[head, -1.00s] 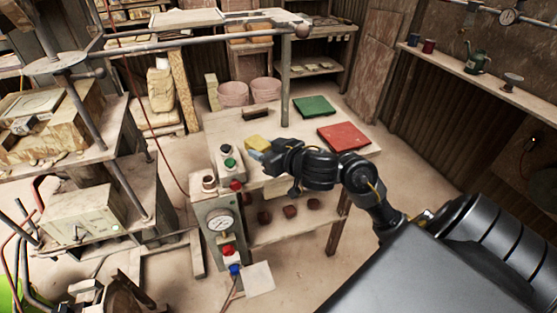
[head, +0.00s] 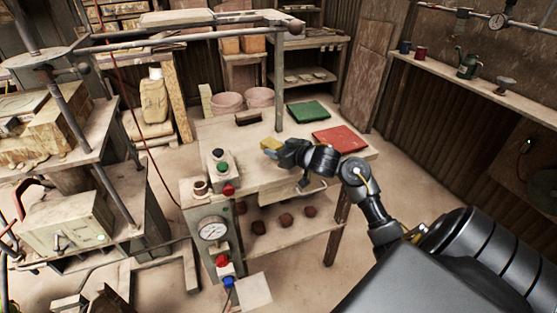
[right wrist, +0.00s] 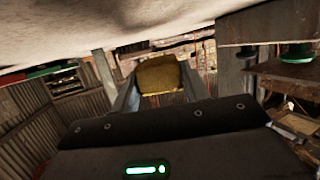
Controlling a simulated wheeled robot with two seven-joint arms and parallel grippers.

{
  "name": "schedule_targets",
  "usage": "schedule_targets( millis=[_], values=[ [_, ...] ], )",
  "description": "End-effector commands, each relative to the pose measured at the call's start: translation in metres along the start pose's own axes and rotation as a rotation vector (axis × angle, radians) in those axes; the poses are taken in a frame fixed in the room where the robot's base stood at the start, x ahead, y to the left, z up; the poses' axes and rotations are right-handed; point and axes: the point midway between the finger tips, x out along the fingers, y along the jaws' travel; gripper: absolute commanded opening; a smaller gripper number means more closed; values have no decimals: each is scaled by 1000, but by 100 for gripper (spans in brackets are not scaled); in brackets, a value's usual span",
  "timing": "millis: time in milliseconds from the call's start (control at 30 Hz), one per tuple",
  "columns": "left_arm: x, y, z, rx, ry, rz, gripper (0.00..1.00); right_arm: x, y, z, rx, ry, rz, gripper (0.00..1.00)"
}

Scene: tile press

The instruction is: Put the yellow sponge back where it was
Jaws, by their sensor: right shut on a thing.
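The yellow sponge (head: 270,143) is at the work table's top, left of the red tile. My right gripper (head: 273,149) is shut on it, its arm reaching in from the right. In the right wrist view the sponge (right wrist: 158,76) sits between the two fingers (right wrist: 158,92), close to the pale table surface (right wrist: 150,25), which shows upside down. I cannot tell whether the sponge touches the table. My left gripper is not in view.
A red tile (head: 336,138) and a green tile (head: 307,110) lie on the table's right and back. A dark brush-like block (head: 248,118) lies at the back. The button box (head: 221,170) and gauge panel (head: 212,229) stand at the front left. A post rises behind.

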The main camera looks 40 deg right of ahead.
Motion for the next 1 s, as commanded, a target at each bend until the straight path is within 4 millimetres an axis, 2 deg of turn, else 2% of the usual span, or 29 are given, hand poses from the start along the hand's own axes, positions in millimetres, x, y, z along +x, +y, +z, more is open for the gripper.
schedule_targets(
  millis=[167, 233, 433, 833, 867, 1000],
  values=[
    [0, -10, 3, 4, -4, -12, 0, 2, 2, 2, 0, 1, -1, 25],
    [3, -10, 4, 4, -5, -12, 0, 6, 7, 9, 3, -1, 0, 25],
    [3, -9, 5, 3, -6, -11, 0, 13, 5, 33, 2, 0, -1, 25],
    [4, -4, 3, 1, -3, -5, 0, 15, 5, 38, 0, 0, 0, 25],
    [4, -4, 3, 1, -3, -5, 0, 15, 5, 38, 0, 0, 0, 47],
    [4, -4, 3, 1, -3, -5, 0, 15, 5, 38, 0, 0, 0, 66]
  ],
)
